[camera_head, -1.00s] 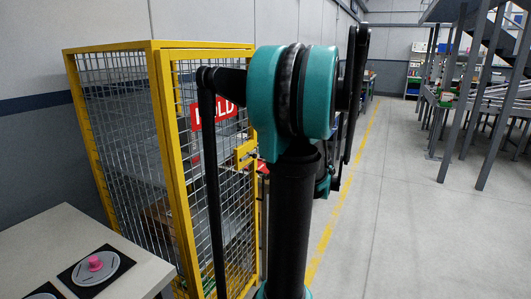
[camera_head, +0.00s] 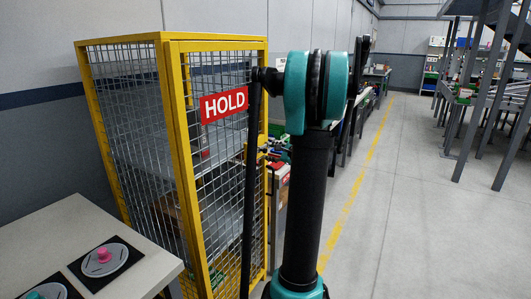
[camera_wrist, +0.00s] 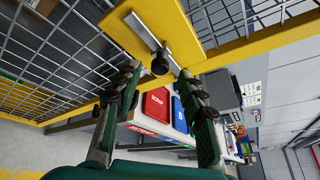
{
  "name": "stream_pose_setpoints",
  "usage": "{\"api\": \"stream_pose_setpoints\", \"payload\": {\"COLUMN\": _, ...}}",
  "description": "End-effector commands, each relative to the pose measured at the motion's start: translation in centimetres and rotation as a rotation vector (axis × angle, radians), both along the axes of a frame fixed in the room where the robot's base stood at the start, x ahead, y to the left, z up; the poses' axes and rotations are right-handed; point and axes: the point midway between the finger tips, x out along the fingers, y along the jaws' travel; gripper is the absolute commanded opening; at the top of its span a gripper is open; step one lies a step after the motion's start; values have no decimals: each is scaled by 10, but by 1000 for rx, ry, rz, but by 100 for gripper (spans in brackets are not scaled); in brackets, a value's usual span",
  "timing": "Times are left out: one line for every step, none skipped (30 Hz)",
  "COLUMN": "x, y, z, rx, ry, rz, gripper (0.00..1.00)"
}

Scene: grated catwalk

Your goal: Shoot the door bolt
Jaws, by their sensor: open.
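The door bolt (camera_wrist: 147,31) is a flat silver bar with a round black knob (camera_wrist: 160,64). It lies on a yellow plate (camera_wrist: 178,18) on the frame of the mesh cage door, at the top of the wrist view. My gripper (camera_wrist: 162,76) is open, with one dark finger on each side of the knob. The knob sits between or just beyond the fingertips; I cannot tell whether either finger touches it. In the head view, the yellow mesh cage (camera_head: 178,120) has a red HOLD sign (camera_head: 224,104). My arm hides much of the latch area there.
A pale table (camera_head: 50,235) with round dials and a pink knob (camera_head: 103,255) stands at front left. Red (camera_wrist: 156,103) and blue (camera_wrist: 178,113) bins show beyond the fingers. The floor (camera_head: 400,200) right of my arm is clear; metal racking stands far right.

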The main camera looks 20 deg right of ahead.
Motion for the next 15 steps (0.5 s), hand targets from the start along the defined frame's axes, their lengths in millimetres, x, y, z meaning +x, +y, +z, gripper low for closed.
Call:
{"api": "stream_pose_setpoints", "payload": {"x": 9, "y": 4, "z": -3, "rx": 0, "ry": 0, "rz": 4, "gripper": 40}}
{"api": "stream_pose_setpoints", "payload": {"x": 13, "y": 5, "z": -4, "rx": 0, "ry": 0, "rz": 3, "gripper": 40}}
{"api": "stream_pose_setpoints", "payload": {"x": 19, "y": 6, "z": -6, "rx": 1, "ry": 0, "rz": 2, "gripper": 40}}
{"api": "stream_pose_setpoints", "payload": {"x": 23, "y": 7, "z": -7, "rx": 1, "ry": 0, "rz": 3, "gripper": 40}}
{"api": "stream_pose_setpoints", "payload": {"x": 26, "y": 8, "z": -8, "rx": 1, "ry": 0, "rz": 3, "gripper": 40}}
{"api": "stream_pose_setpoints", "payload": {"x": 30, "y": 9, "z": -9, "rx": 1, "ry": 0, "rz": 2, "gripper": 40}}
{"api": "stream_pose_setpoints", "payload": {"x": 32, "y": 10, "z": -9, "rx": 2, "ry": 0, "rz": 2, "gripper": 40}}
{"api": "stream_pose_setpoints", "payload": {"x": 34, "y": 10, "z": -10, "rx": 0, "ry": -1, "rz": 1, "gripper": 40}}
{"api": "stream_pose_setpoints", "payload": {"x": 37, "y": 11, "z": -11, "rx": 0, "ry": -1, "rz": 1, "gripper": 40}}
{"api": "stream_pose_setpoints", "payload": {"x": 38, "y": 11, "z": -11, "rx": 0, "ry": -1, "rz": 1, "gripper": 40}}
{"api": "stream_pose_setpoints", "payload": {"x": 39, "y": 12, "z": -12, "rx": 0, "ry": -1, "rz": 1, "gripper": 40}}
{"api": "stream_pose_setpoints", "payload": {"x": 40, "y": 12, "z": -12, "rx": 0, "ry": -1, "rz": 1, "gripper": 40}}
{"api": "stream_pose_setpoints", "payload": {"x": 41, "y": 12, "z": -12, "rx": 0, "ry": -1, "rz": 1, "gripper": 40}}
{"api": "stream_pose_setpoints", "payload": {"x": 41, "y": 12, "z": -12, "rx": 0, "ry": -1, "rz": 1, "gripper": 40}}
{"api": "stream_pose_setpoints", "payload": {"x": 41, "y": 12, "z": -12, "rx": 0, "ry": -1, "rz": 1, "gripper": 40}}
